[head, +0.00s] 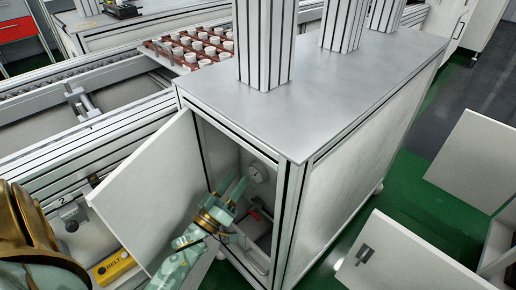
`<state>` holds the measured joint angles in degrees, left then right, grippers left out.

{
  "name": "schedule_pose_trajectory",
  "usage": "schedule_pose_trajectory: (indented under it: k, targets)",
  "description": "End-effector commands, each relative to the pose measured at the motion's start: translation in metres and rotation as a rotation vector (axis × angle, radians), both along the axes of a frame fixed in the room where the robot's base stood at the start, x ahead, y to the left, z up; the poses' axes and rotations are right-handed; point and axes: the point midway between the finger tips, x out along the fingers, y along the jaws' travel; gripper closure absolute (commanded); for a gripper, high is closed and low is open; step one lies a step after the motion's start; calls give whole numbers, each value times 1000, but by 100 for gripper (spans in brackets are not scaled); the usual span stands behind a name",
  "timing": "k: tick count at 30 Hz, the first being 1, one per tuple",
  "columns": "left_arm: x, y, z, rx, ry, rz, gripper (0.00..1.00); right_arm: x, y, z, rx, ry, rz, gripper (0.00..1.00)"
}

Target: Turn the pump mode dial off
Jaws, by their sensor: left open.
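My left gripper (241,188) reaches from the bottom left into an open cabinet (250,107). Its two green fingers are apart and point up and to the right, with nothing seen between them. A small round white-faced dial or gauge (257,173) is inside the cabinet, just right of the fingertips. I cannot tell whether it is the pump mode dial or read its setting. A small red part (254,215) sits lower inside, right of the gripper. The gripper and wrist hide part of the interior. My right gripper is not in view.
The cabinet door (150,192) stands open left of my arm. The cabinet's right front post (289,225) is close to the gripper. A yellow box marked BELT (114,267) is at lower left. A tray of white pots (200,43) is behind. Green floor lies right.

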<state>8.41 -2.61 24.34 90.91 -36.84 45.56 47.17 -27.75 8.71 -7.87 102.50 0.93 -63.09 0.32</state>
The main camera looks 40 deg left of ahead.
Motion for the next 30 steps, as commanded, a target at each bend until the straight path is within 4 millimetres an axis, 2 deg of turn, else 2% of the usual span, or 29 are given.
schedule_pose_trajectory:
  k: [9,12,18,25,26,30]
  targets:
    - [65,7,20,2,3,2,53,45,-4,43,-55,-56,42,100]
    - [79,8,25,3,4,0,53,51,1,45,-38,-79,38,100]
    - [93,10,32,2,5,2,53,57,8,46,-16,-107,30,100]
    - [94,10,33,1,5,1,53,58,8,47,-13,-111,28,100]
    - [94,10,33,1,5,1,56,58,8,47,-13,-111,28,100]
    - [93,10,33,1,5,1,95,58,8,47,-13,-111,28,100]
